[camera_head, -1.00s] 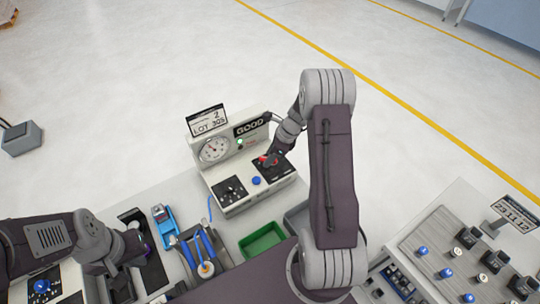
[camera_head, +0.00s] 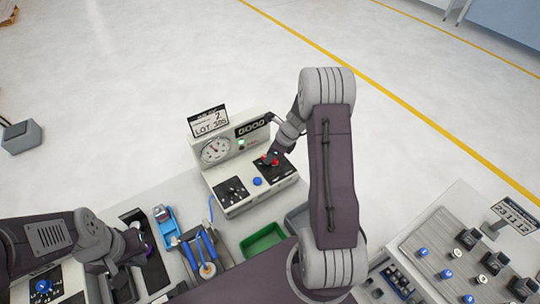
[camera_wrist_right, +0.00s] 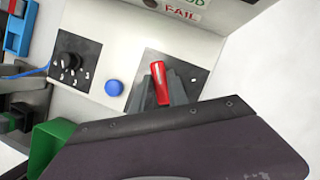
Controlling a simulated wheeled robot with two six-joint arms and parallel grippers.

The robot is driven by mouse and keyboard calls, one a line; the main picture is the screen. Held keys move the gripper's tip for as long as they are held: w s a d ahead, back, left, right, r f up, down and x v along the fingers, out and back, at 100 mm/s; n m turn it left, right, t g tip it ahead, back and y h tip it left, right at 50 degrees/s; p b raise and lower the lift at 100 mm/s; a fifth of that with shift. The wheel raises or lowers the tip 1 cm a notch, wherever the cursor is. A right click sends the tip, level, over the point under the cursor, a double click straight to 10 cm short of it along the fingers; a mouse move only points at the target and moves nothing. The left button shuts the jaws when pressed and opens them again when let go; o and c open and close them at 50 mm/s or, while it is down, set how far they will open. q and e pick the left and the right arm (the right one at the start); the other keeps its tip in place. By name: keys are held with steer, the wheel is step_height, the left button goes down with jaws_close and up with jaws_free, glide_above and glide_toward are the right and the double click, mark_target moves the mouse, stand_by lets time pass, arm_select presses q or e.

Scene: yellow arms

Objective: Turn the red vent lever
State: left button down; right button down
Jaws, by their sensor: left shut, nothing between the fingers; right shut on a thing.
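The red vent lever (camera_wrist_right: 161,84) sits on a black plate on the right part of the tester's front panel. It also shows in the head view (camera_head: 270,160), partly covered by my gripper. My right gripper (camera_wrist_right: 164,92) is shut on the lever, with a grey finger on each side of it. In the head view the right gripper (camera_head: 273,156) reaches down onto the lever from the upper right. My left gripper (camera_head: 140,245) is shut and empty at the lower left, over the bench near a dark holder.
The tester (camera_head: 235,205) has a round gauge (camera_head: 215,150), a blue button (camera_head: 257,181) and a black knob plate (camera_head: 231,191). A green bin (camera_head: 263,241) stands in front of it. A blue clamp fixture (camera_head: 205,246) is to its left. A second panel (camera_head: 455,250) stands at the right.

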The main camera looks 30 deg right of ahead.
steer(key=m, duration=0.1)
steer(key=m+h, duration=0.1)
steer(key=m, duration=0.1)
steer(key=shift+w+d+r+m+t, duration=0.15)
steer(key=shift+d+m+t, duration=0.1)
steer(key=shift+m+t, duration=0.15)
steer(key=m, duration=0.1)
steer(key=m+h, duration=0.1)
steer(key=m, duration=0.1)
steer(key=m+h+p, duration=0.1)
steer(key=shift+d+m, duration=0.3)
steer(key=m, duration=0.1)
steer(key=m+h, duration=0.1)
steer(key=m, duration=0.1)
steer(key=shift+d+h+p, duration=0.25)
steer(key=shift+h+p, duration=0.05)
steer(key=shift+p, duration=0.05)
steer(key=shift+d+m+g+h+p, duration=0.15)
steer(key=shift+m+h+p, duration=0.15)
steer(key=shift+m, duration=0.75)
steer(key=shift+d+m+g+h+p, duration=0.15)
steer(key=shift+m+h+p, duration=0.15)
steer(key=shift+m, duration=0.75)
steer(key=c, duration=1.4)
jaws_free()
steer(key=shift+o, duration=0.6)
steer(key=shift+s+a, duration=0.1)
steer(key=shift+s, duration=0.15)
